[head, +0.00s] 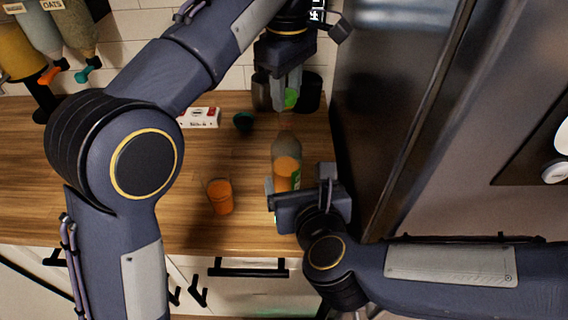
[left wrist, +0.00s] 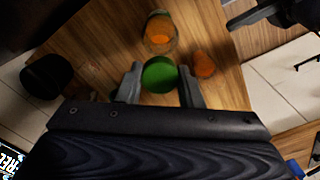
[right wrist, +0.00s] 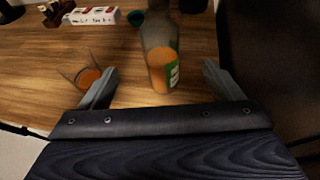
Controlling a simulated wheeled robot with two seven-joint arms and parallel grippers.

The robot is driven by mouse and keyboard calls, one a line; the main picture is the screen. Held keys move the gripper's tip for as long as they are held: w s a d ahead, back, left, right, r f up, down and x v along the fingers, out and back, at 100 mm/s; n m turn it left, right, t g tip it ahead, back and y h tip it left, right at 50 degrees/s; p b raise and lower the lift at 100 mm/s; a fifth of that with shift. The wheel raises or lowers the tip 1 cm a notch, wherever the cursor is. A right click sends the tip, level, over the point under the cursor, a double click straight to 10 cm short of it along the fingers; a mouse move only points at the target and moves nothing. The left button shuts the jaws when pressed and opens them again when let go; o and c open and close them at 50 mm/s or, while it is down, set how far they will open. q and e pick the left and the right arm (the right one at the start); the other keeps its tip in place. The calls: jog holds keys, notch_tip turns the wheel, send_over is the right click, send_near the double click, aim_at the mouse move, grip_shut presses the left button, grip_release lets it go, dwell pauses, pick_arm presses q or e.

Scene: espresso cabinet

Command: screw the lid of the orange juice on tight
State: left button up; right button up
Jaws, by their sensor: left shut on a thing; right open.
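My left gripper (head: 289,100) is shut on the green lid (head: 291,98), which also shows between its fingers in the left wrist view (left wrist: 159,75). The bottle of orange juice (head: 287,165) stands upright on the counter, clear above and orange below, with a green label. The lid is above the bottle's top and apart from it in the head view. My right gripper (head: 298,190) is open, low at the bottle's near side. In the right wrist view the bottle (right wrist: 160,60) stands between its spread fingers, with gaps on both sides; its top is cut off there.
A glass with orange juice (head: 220,196) stands left of the bottle. A small dark green bowl (head: 243,121) and a white box (head: 200,117) are farther back. Dark canisters (head: 308,92) stand behind my left gripper. The fridge (head: 385,90) bounds the right; the counter's left is clear.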

jog(key=x, duration=1.2)
dwell(0.3)
jog(key=c, duration=1.5)
pick_arm(q)
send_over(286, 141)
jog(key=shift+f, duration=2.5)
